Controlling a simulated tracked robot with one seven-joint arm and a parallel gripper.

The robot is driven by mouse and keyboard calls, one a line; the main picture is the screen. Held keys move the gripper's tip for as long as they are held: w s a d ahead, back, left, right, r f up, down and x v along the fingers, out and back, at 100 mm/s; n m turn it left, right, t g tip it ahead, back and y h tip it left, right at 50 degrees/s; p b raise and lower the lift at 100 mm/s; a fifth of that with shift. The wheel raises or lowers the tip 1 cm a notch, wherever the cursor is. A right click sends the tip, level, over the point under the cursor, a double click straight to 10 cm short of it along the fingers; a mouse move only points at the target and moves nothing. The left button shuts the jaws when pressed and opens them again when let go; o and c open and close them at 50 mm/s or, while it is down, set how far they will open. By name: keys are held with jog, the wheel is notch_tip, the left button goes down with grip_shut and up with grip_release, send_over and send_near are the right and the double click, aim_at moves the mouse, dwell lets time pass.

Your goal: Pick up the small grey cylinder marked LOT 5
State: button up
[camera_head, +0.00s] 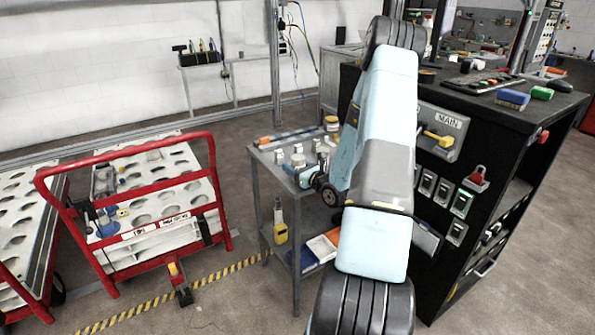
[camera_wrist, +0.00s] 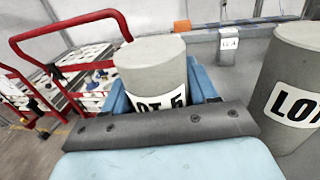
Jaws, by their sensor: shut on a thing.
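A grey cylinder (camera_wrist: 155,58) with a white label stands upright between the two blue fingers of my gripper (camera_wrist: 160,82) in the wrist view. My gripper is shut on it. The label begins with LOT; the lower part of its digit is hidden by a dark bar of my gripper, so it could be a 5 or a 6. A second grey cylinder (camera_wrist: 293,85) with a LOT label stands at the right, apart from the fingers, its number cut off. In the head view my gripper is small and low over the grey bench, the held cylinder hard to make out.
The grey bench (camera_head: 262,155) holds several small pieces. A red-framed cart (camera_head: 128,150) with a holed white top stands to the left. A black cabinet (camera_head: 490,150) with switches stands close on the right. A small tagged block (camera_wrist: 228,46) sits behind the cylinders.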

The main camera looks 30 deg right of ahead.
jog(key=c, duration=0.3)
jog(key=shift+r, duration=0.15)
jog(key=shift+c, duration=0.2)
